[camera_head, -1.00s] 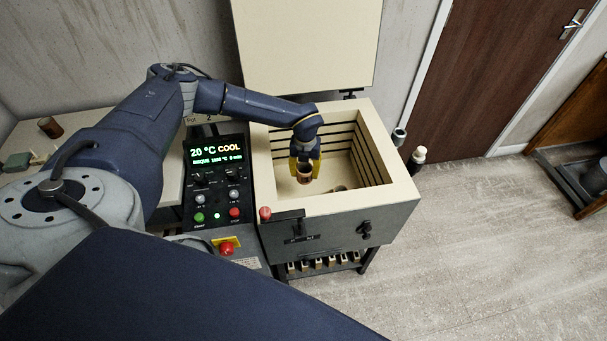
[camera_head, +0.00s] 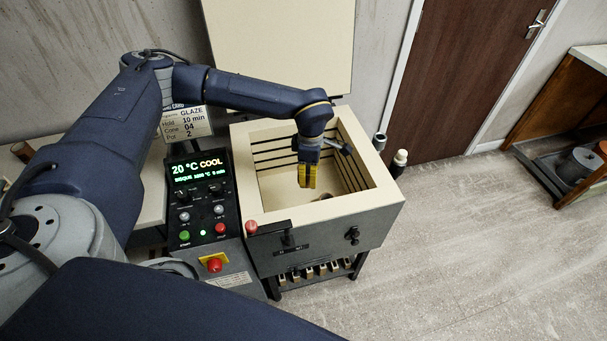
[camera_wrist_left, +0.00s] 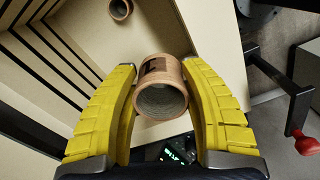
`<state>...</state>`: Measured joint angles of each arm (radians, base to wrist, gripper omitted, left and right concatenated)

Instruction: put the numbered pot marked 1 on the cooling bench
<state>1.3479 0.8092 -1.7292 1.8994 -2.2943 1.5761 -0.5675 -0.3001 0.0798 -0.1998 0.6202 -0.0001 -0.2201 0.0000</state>
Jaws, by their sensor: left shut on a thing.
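My left gripper (camera_head: 307,178) is over the open top-loading kiln (camera_head: 374,200). In the left wrist view its two yellow fingers (camera_wrist_left: 162,100) are shut on a brown clay pot (camera_wrist_left: 163,103), one on each side. The held pot is an open cylinder with a dark mark on its wall; I cannot read the number. In the head view the fingers hide most or all of this pot. A second small pot (camera_wrist_left: 120,9) sits lower, inside the kiln. I cannot tell for sure which surface is the cooling bench. My right gripper is not in view.
The kiln lid (camera_head: 280,45) stands open at the back. A control panel (camera_head: 203,200) reads 20 °C COOL. A pale table (camera_head: 152,208) is at left behind my arm, with a brown pot (camera_head: 22,151) on it.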

